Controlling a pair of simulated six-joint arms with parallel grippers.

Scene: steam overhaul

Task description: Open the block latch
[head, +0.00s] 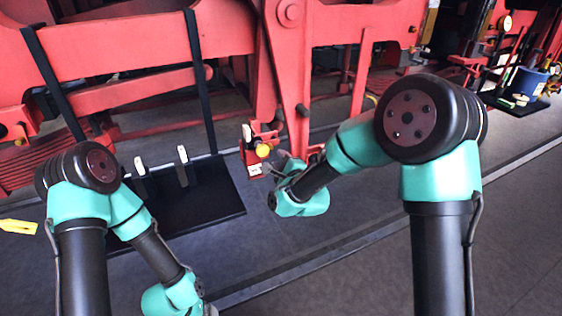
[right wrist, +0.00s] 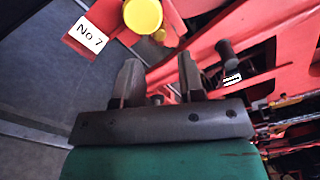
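A small red block with a round yellow knob (head: 263,150) hangs on the red frame in the middle of the head view. A white label (head: 255,170) is below the knob. In the right wrist view the yellow knob (right wrist: 143,15) is at the top, beside the label reading "No 7" (right wrist: 88,36). I cannot tell which part is the latch. My right gripper (right wrist: 160,80) is open and empty, with a gap between its fingers. It is just below the knob in the picture, apart from it. My left gripper's fingers are out of view.
Red machine frames fill the back. A black mat (head: 215,200) with two white-topped upright pieces (head: 183,155) lies left of the block. A black peg (right wrist: 228,52) sticks out at right in the wrist view. A blue bucket (head: 527,82) stands far right.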

